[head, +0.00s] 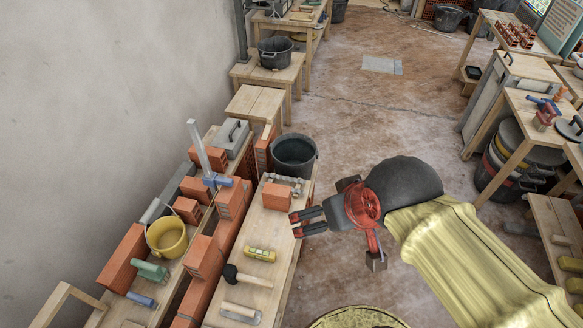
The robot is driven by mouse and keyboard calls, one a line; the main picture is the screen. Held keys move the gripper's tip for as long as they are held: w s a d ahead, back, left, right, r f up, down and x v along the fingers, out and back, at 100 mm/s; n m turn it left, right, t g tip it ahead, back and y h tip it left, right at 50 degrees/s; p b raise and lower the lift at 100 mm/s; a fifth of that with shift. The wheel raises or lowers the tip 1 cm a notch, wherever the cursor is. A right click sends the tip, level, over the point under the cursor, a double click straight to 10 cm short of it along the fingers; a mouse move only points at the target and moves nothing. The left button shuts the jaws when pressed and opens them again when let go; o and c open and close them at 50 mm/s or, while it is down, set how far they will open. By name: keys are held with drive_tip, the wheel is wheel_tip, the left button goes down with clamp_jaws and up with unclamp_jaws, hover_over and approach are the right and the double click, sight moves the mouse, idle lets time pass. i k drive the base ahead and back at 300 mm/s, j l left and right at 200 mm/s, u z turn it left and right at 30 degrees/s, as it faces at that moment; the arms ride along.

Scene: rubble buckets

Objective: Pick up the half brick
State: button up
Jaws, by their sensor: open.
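A short orange-red brick (276,197), which looks like the half brick, sits on the wooden bench (262,228) near its right edge, in front of the black bucket. My gripper (296,223) is open and empty, its dark fingers pointing left. In the head view it shows just right of and below this brick, apart from it. How high it is above the bench, I cannot tell. Another short brick (187,210) lies farther left, among the bricks by the wall.
The black bucket (294,155) stands behind the brick, with a grey chain-like item (283,181) between them. A yellow level (260,254), a mallet (247,277) and a trowel (240,313) lie nearer. A brick row (227,235) borders the left. Open floor (345,130) lies right.

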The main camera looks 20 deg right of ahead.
sight(275, 197)
drive_tip(key=u, duration=0.35)
drive_tip(key=i+l+u, duration=0.1)
drive_tip(key=u, duration=0.25)
drive_tip(key=l+u, duration=0.15)
drive_tip(key=u, duration=0.2)
drive_tip(key=i+l+u, duration=0.15)
drive_tip(key=l+u, duration=0.3)
drive_tip(key=l, duration=0.6)
drive_tip(key=l+u, duration=0.4)
drive_tip(key=l, duration=1.35)
